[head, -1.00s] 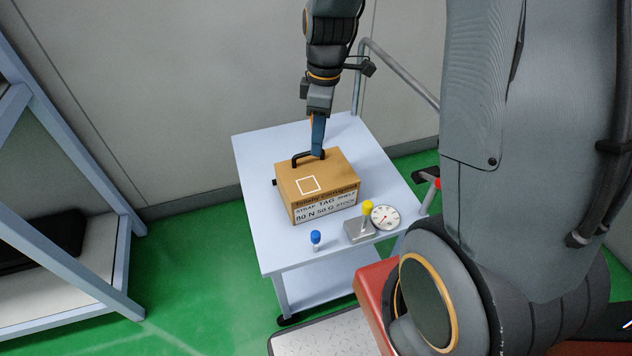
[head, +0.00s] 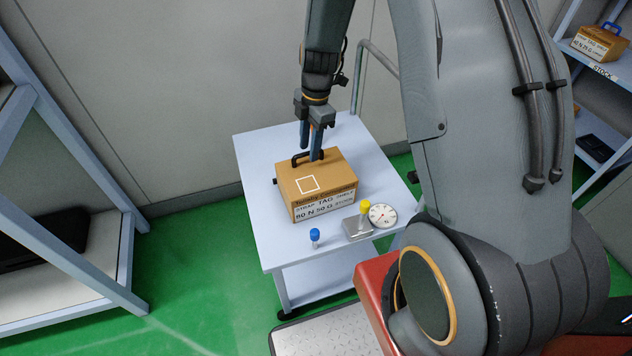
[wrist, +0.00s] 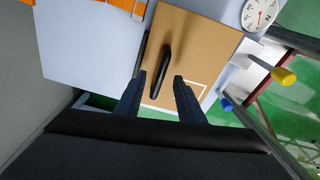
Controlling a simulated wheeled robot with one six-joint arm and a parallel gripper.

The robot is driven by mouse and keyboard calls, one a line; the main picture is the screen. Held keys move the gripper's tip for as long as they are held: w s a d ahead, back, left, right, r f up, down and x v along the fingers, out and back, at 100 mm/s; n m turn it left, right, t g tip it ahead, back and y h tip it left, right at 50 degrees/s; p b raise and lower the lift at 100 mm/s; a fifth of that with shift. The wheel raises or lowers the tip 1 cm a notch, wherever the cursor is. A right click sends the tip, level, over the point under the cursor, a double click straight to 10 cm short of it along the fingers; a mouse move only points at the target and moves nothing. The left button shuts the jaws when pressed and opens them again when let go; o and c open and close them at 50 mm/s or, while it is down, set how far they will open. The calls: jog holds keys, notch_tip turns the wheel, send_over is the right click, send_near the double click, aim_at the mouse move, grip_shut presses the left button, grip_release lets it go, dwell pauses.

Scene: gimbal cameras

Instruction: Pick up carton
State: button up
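The carton (head: 312,185) is a brown box with a black handle on top, a white square outline and a printed label on its front. It sits on the pale cart top. My gripper (head: 312,157) points down at the carton's top, close to the handle. In the wrist view the carton (wrist: 195,40) lies ahead, and its black handle (wrist: 162,70) lies between the two fingers of my gripper (wrist: 160,88). The fingers are apart, with gaps to the handle on both sides. How far the tips are above the carton top is hard to tell.
The cart (head: 262,150) also holds a round dial gauge (head: 382,215), a grey block with a yellow knob (head: 364,207) and a small blue-capped item (head: 314,236). A metal rail (head: 375,60) stands behind. Another carton (head: 600,42) sits on a shelf at the right.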

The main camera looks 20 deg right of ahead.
aim_at(308, 153)
jog(key=shift+a+f+p, duration=0.15)
jog(key=shift+f+p, duration=0.2)
jog(key=shift+f, duration=1.2)
grip_shut()
